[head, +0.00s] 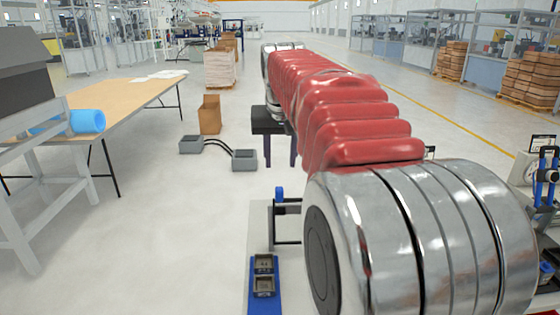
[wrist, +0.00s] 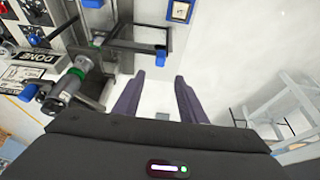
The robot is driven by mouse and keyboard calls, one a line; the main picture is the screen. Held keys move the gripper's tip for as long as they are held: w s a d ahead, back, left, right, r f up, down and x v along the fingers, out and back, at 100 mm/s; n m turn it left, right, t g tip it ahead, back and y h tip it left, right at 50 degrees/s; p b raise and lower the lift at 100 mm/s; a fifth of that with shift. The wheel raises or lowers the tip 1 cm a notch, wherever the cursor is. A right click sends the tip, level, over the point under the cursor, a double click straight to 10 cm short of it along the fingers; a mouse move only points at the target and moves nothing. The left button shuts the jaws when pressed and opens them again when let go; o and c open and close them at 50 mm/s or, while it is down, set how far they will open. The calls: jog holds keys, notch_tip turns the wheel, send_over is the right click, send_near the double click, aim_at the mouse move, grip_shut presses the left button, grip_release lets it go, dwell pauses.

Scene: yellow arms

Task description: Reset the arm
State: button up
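My arm, in a red ribbed sleeve with shiny metal joints, reaches forward from the lower right in the head view. My gripper (head: 280,160) is at its far end, pointing down, with two dark purple fingers apart. Much of the arm's far end is hidden behind the red sleeve in the head view.
A wood-topped table (head: 125,91) with a blue cylinder (head: 87,121) stands left. Two grey boxes (head: 244,160) joined by a cable and a cardboard box (head: 210,115) lie ahead on open floor. A panel with handles and a DONE label (wrist: 30,75) fills the wrist view's left.

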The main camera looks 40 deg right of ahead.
dwell(0.4)
jog(key=s+a+f+n, duration=0.1)
jog(key=s+a+f, duration=0.35)
jog(key=f, duration=0.25)
jog(key=s+a+f+n+t+y, duration=0.1)
jog(key=s+a+f, duration=0.3)
jog(key=s+a, duration=0.4)
jog(key=s+a+f+n+t+y, duration=0.1)
jog(key=s+a+f+n, duration=0.3)
jog(key=s+a, duration=0.4)
jog(key=a, duration=0.5)
jog(key=shift+s+f+n, duration=0.25)
jog(key=shift+f+n, duration=0.05)
jog(key=shift+d, duration=0.1)
jog(key=shift+c, duration=0.9)
